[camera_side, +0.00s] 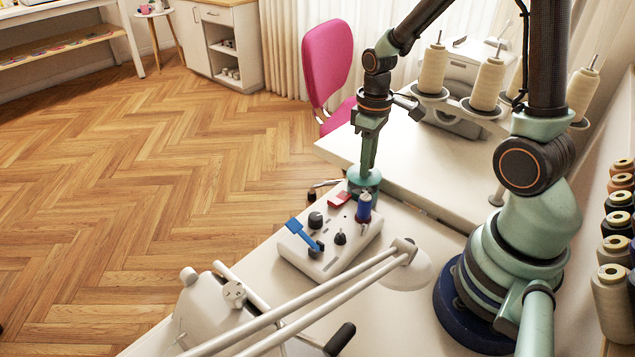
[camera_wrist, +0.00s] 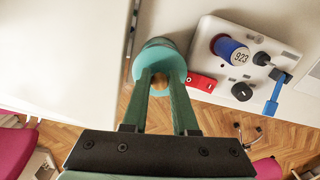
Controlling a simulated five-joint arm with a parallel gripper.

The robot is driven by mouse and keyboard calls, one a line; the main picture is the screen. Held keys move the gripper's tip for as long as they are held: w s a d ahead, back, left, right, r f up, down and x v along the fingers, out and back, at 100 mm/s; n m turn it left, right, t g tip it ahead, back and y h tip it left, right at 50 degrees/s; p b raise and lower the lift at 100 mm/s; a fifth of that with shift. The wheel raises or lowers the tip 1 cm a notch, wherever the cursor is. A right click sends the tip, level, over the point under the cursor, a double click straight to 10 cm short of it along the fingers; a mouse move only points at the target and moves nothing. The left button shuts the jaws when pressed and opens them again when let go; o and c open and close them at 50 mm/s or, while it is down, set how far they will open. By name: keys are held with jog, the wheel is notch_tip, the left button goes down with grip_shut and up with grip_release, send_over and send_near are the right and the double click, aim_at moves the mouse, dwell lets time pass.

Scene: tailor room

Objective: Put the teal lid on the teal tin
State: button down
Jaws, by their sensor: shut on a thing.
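The teal lid (camera_wrist: 168,59) is in the wrist view, with a brown knob between the fingertips of my gripper (camera_wrist: 160,80). My gripper is shut on the lid. Just beyond the lid's edge the darker top of the teal tin (camera_wrist: 153,43) shows, so the lid covers most of it in this view. In the side view my gripper (camera_side: 367,167) points straight down at the teal lid and tin (camera_side: 366,182), which appear together as one small teal shape behind the control box. I cannot tell whether the lid touches or sits on the tin.
A white control box (camera_side: 325,258) stands close beside the tin, with dark knobs, a blue lever (camera_side: 301,233), a blue thread spool (camera_side: 363,208) and a red piece (camera_side: 339,200). A white lamp (camera_side: 405,268) stands in front. Thread cones (camera_side: 488,85) stand behind right.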

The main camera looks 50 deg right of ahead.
jog(key=shift+f, duration=0.75)
jog(key=shift+f, duration=0.6)
dwell(0.9)
jog(key=c, duration=1)
grip_release()
jog(key=shift+r, duration=5.55)
jog(key=shift+s+a+r+m+t, duration=0.35)
jog(key=shift+s+a+r+t, duration=0.2)
jog(key=shift+a+r+t, duration=0.65)
jog(key=shift+s+a+r+m+t, duration=0.3)
jog(key=shift+s+a+r+t, duration=0.3)
jog(key=shift+a+r, duration=1)
jog(key=shift+s+a+r+m+t, duration=0.35)
jog(key=shift+s+a+r+t, duration=0.15)
jog(key=shift+a+r+t, duration=0.7)
